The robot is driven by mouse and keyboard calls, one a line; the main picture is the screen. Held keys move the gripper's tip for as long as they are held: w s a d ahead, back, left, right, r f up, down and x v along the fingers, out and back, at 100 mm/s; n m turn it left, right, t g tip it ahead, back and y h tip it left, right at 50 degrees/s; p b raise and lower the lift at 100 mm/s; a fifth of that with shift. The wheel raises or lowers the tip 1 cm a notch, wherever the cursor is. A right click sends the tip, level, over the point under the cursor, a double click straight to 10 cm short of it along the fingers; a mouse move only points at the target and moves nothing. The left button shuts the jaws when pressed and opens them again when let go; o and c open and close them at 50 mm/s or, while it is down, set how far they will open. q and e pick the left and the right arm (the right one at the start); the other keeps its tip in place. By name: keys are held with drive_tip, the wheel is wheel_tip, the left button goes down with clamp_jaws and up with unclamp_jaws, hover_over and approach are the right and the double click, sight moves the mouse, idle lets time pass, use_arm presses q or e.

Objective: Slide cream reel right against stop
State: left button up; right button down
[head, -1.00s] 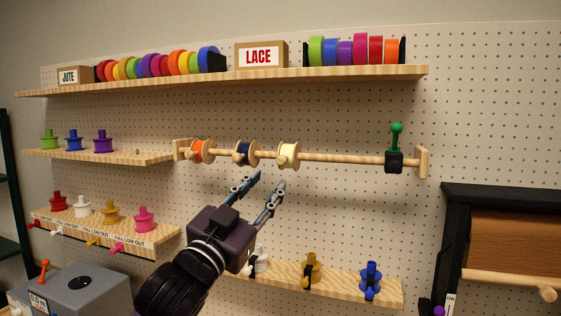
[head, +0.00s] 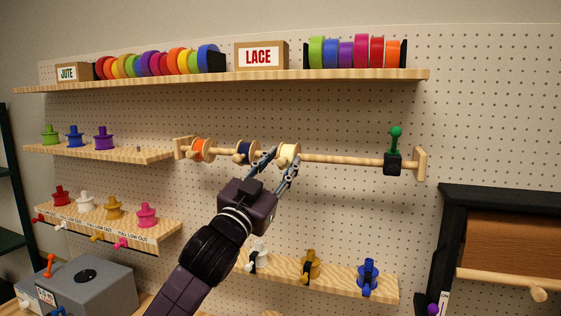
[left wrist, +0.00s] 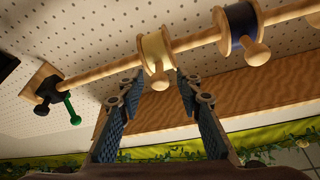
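The cream reel (head: 289,151) hangs on the wooden rod (head: 345,160), right of the navy reel (head: 245,151) and orange reel (head: 201,149). The black stop (head: 392,164) with a green knob sits near the rod's right end, well apart from the cream reel. My left gripper (head: 281,163) is at the cream reel from below, its fingers partly covering it. In the left wrist view, where the scene is turned over, the open fingers (left wrist: 158,88) stand either side of the cream reel's peg (left wrist: 159,82); contact is not clear. My right gripper is not in view.
The rod is bare between the cream reel and the stop. A shelf (head: 340,76) with ribbon rolls and a LACE box (head: 260,56) runs above. A lower shelf (head: 330,278) holds several spools. A dark-framed unit (head: 450,230) stands at the right.

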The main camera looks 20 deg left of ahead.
use_arm(q)
clamp_jaws()
drive_tip(key=d+b, duration=0.1)
drive_tip(key=d, duration=1.3)
drive_tip(key=shift+s+d+b, duration=0.25)
drive_tip(key=shift+d+b, duration=0.1)
drive_tip(key=shift+f, duration=0.1)
unclamp_jaws()
drive_tip(key=shift+a, duration=0.1)
